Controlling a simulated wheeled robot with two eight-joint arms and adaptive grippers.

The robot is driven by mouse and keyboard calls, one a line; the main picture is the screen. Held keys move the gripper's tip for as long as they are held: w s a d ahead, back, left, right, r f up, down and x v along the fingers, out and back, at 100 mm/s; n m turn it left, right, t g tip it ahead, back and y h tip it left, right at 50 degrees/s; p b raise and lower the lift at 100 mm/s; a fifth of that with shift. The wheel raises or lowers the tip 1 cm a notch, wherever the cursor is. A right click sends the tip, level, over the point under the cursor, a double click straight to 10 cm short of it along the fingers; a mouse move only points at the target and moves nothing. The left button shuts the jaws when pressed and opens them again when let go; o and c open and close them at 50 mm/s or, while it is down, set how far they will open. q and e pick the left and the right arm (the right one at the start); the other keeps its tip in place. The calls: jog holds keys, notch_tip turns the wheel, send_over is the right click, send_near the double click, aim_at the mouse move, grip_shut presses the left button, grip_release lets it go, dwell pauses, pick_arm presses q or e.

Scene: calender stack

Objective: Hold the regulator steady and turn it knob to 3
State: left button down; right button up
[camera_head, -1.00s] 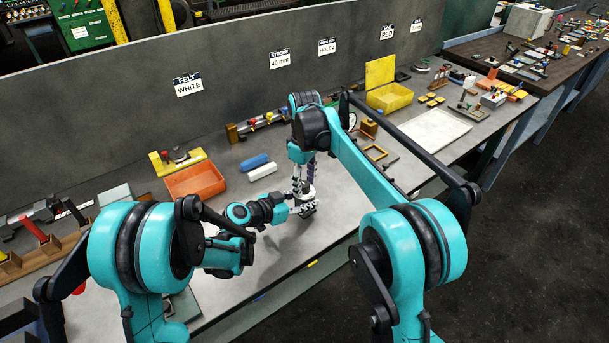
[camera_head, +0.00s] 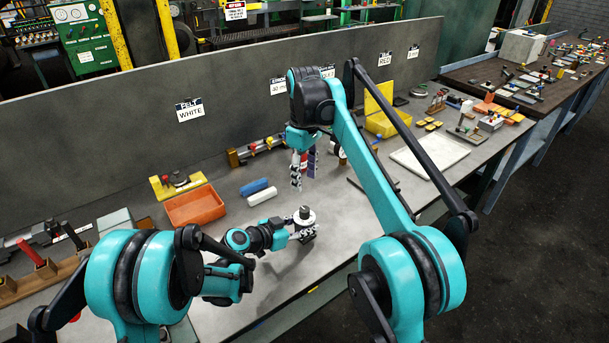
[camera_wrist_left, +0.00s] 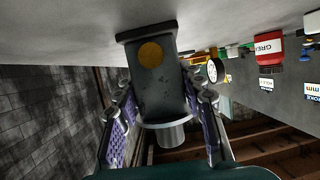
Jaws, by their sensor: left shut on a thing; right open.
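The regulator (camera_head: 305,228) stands upright on the grey bench in front of my left arm, with its round knob (camera_head: 304,212) on top. My left gripper (camera_head: 302,234) is shut on its body. In the left wrist view the regulator (camera_wrist_left: 158,85) is a dark grey block with an orange disc, between the two purple-padded fingers; a pale ring and a grey cylindrical knob (camera_wrist_left: 170,134) are at its lower end. No number on the knob is readable. My right gripper (camera_head: 304,172) is open and empty, pointing down above and behind the regulator, apart from the knob.
An orange tray (camera_head: 195,205) is farther left. A yellow bin (camera_head: 382,124) and a white tray (camera_head: 428,156) are at the right. The bench around the regulator is mostly clear.

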pick_arm(q)
jog(key=c, duration=0.9)
grip_release()
jog(key=shift+o, duration=0.2)
